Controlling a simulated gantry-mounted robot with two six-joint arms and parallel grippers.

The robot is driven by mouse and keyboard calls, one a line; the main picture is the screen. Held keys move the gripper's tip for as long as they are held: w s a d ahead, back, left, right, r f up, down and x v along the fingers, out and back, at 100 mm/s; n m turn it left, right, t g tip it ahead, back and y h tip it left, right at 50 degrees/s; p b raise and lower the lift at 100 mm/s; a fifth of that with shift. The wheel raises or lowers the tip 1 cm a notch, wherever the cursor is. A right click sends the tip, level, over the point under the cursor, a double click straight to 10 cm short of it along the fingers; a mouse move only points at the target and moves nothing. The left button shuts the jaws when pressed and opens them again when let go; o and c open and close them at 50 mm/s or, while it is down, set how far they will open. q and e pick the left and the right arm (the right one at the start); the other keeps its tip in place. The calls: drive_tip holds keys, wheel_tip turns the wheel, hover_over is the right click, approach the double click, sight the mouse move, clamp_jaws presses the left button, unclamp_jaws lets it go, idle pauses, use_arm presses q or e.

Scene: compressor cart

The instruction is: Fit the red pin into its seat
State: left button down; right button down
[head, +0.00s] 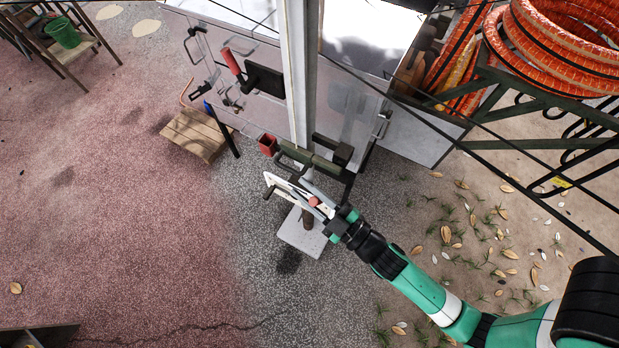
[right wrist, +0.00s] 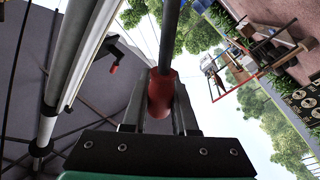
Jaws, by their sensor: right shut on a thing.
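My right gripper (head: 302,197) is in front of the cart's upright pole, low in the middle of the head view. In the right wrist view, its two dark fingers (right wrist: 160,100) are shut on the red pin (right wrist: 161,92). The pin's rounded red grip sits between the fingers, and a dark rod runs from it towards the top of the picture. A small bit of red (head: 314,201) shows at the gripper in the head view. I cannot make out the pin's seat for certain. My left gripper is not in view.
The pale upright pole (head: 301,80) and clear panel (head: 345,110) stand behind my right gripper. A dark green bar with a red end piece (head: 267,145) crosses there. A red-handled lever (head: 231,61) is upper left. Orange hose coils (head: 550,45) lie right; open ground lies left.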

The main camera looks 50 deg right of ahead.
drive_tip(key=a+f+n+t+y+b, duration=0.1)
drive_tip(key=n+y+b, duration=0.1)
drive_tip(key=n, duration=0.3)
drive_tip(key=a+f+n+y+b, duration=0.1)
drive_tip(key=n+y+b, duration=0.1)
drive_tip(key=n+b, duration=0.2)
drive_tip(key=a+f+n+t+y+b, duration=0.1)
drive_tip(key=n+y+b, duration=0.2)
drive_tip(key=n, duration=0.3)
drive_tip(key=shift+s+a+f+n+t, duration=0.1)
drive_tip(key=shift+s+a+n+t, duration=0.1)
drive_tip(key=shift+a+n+t, duration=0.15)
drive_tip(key=shift+w+d+p, duration=0.15)
drive_tip(key=shift+d+p, duration=0.1)
drive_tip(key=shift+d, duration=0.7)
drive_tip(key=shift+w+d+p, duration=0.2)
drive_tip(key=shift+d+p, duration=0.05)
drive_tip(key=shift+d, duration=0.65)
drive_tip(key=shift+w+d+p, duration=0.15)
drive_tip(key=shift+d+p, duration=0.1)
drive_tip(key=shift+d, duration=0.7)
drive_tip(key=shift+d, duration=0.1)
drive_tip(key=shift+w+d, duration=0.1)
drive_tip(key=shift+d, duration=0.25)
